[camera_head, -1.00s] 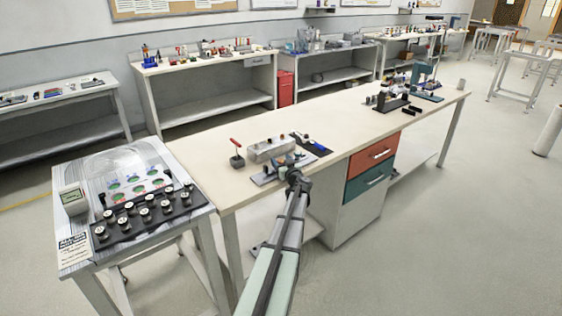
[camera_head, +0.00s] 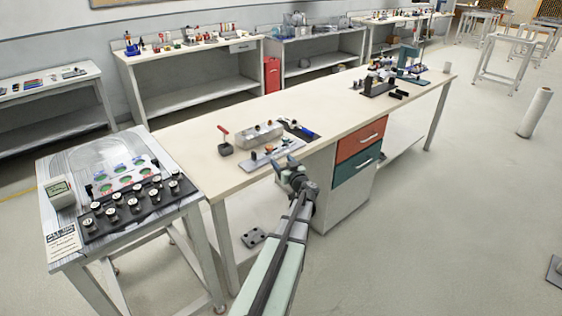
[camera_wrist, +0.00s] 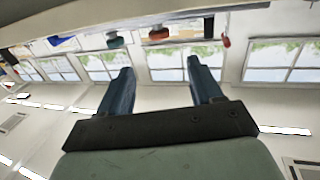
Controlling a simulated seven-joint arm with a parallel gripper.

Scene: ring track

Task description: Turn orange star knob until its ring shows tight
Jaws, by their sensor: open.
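In the wrist view an orange-red knob (camera_wrist: 158,34) sits at the bench edge at the top, beyond and above the gap between my fingers. Its star shape and any ring on it are too small to make out. My gripper (camera_wrist: 160,62) is open and empty, its two blue fingers apart and touching nothing. In the head view my gripper (camera_head: 284,162) is at the front edge of the long bench, beside a grey plate fixture (camera_head: 262,161). A small orange spot (camera_head: 269,149) shows on that fixture; I cannot tell whether it is the same knob.
A green knob (camera_wrist: 115,41) stands left of the orange one in the wrist view. On the long bench (camera_head: 190,150) are a metal block (camera_head: 261,134), a red-handled lever (camera_head: 225,138) and a dark tray with a blue tool (camera_head: 301,130). A side table (camera_head: 60,255) holds several dials.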

